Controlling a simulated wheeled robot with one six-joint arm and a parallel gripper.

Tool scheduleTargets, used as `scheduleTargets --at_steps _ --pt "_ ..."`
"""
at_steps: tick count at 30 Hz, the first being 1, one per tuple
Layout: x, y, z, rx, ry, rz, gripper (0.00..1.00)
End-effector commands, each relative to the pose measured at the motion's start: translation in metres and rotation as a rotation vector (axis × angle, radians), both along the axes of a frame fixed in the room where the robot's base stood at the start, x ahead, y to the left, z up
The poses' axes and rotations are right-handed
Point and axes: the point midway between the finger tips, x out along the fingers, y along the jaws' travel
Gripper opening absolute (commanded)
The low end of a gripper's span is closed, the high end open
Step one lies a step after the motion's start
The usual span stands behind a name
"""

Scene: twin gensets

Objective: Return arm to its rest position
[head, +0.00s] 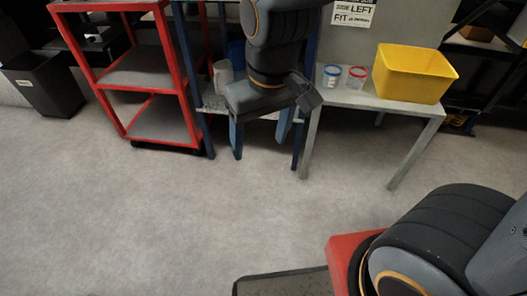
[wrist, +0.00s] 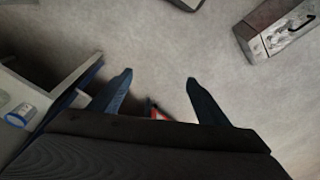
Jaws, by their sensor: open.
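My gripper (head: 262,138) hangs down at the upper middle of the head view, in front of a blue-legged bench. In the wrist view its two blue fingers (wrist: 158,90) stand wide apart, with bare floor showing between the tips and nothing held. My arm comes down from the top of the head view and also shows large at the lower right. The bench partly hides behind the gripper in the head view.
A red cart (head: 140,70) stands left of the bench. A grey table (head: 395,107) at the right bears a yellow bin (head: 413,72) and two small cups, blue-rimmed (head: 331,76) and red-rimmed (head: 356,77). A black bin (head: 45,84) stands far left. The front floor is clear.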

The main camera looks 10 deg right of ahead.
Motion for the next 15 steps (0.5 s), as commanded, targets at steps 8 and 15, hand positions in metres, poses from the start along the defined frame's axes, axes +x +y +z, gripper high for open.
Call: scheduleTargets --at_steps 8,15 --pt "-0.055 0.000 0.015 -0.037 0.111 0.061 0.69" --pt "-0.054 0.000 0.015 -0.038 0.112 0.060 0.69"
